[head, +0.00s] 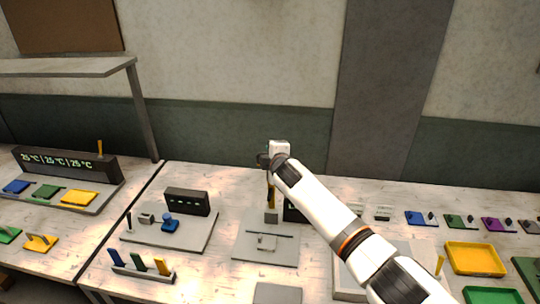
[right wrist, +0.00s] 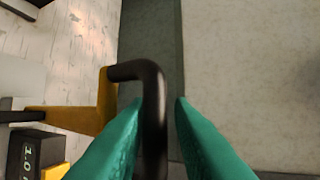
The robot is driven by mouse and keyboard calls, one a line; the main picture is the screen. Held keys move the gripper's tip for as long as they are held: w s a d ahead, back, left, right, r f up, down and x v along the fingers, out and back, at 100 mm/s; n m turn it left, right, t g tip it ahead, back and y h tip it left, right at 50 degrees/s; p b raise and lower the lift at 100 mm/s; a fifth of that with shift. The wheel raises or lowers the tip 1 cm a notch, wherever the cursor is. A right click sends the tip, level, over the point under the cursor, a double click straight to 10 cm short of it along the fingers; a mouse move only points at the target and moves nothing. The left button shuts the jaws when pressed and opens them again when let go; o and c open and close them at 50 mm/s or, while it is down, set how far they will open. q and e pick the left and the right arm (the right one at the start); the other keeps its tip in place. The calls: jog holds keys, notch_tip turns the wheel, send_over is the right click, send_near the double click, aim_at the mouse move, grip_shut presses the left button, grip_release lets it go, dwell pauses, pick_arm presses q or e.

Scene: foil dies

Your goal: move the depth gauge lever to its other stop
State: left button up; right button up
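The depth gauge lever shows in the right wrist view as a yellow arm (right wrist: 85,118) with a bent black handle (right wrist: 152,105). My right gripper (right wrist: 160,105) has its green fingers on either side of the handle. A gap shows between the handle and the right finger; the left finger is close to the handle or touching it. The arm hides part of the gauge. My left gripper is not in view.
A dark box with a lit readout (right wrist: 38,150) sits at the lower left of the wrist view. On the table, a plate with a blue knob (head: 169,223) lies left of the gauge, with a coloured-handle rack (head: 140,270) nearer. A yellow tray (head: 474,259) lies to the right.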

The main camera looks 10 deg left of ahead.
jog(key=shift+o, duration=1.1)
jog(key=shift+w, duration=0.15)
jog(key=shift+w+f, duration=0.1)
jog(key=shift+f, duration=0.1)
jog(key=b+v, duration=0.2)
jog(key=v, duration=1)
jog(key=shift+f, duration=0.15)
